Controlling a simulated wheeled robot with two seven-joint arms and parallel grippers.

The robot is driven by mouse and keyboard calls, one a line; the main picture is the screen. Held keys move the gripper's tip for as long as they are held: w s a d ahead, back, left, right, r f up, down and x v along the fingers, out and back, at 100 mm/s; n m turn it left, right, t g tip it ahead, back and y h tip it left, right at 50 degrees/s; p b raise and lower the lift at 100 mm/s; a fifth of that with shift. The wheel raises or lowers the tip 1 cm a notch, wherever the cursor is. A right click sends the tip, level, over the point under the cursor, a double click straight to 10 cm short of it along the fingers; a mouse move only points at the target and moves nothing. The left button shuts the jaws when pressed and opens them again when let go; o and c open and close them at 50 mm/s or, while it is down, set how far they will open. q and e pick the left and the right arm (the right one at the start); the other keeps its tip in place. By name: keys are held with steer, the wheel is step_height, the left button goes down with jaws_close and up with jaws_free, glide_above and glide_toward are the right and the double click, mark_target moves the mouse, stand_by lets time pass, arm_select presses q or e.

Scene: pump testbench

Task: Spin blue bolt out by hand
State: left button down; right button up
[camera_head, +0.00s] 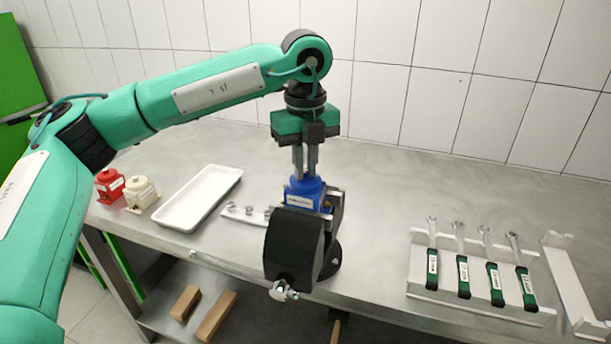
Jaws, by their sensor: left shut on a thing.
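A blue pump (304,193) with a pale label sits in a dark fixture in the middle of the table. My left gripper (305,172) points straight down over the top of the blue pump. Its two grey fingers are close together and shut at the pump's top. The blue bolt cannot be made out; the fingertips hide the spot they hold. My right gripper does not show.
A black rounded housing (292,246) stands in front of the pump. A white tray (200,197), a red pump (109,185) and a cream pump (140,193) are at left. A rack (474,303) holds several green-handled wrenches at right. Table between pump and rack is clear.

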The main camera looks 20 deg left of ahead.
arm_select(q)
steer(key=shift+f+n+b, duration=0.15)
steer(key=shift+n+b, duration=0.6)
steer(key=shift+n, duration=0.45)
steer(key=shift+n+b, duration=0.4)
steer(key=shift+n, duration=0.8)
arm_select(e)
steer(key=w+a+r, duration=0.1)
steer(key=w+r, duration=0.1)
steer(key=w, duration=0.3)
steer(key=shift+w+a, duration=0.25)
arm_select(q)
steer(key=c, duration=1.4)
jaws_free()
steer(key=shift+c, duration=0.2)
steer(key=shift+r, duration=0.25)
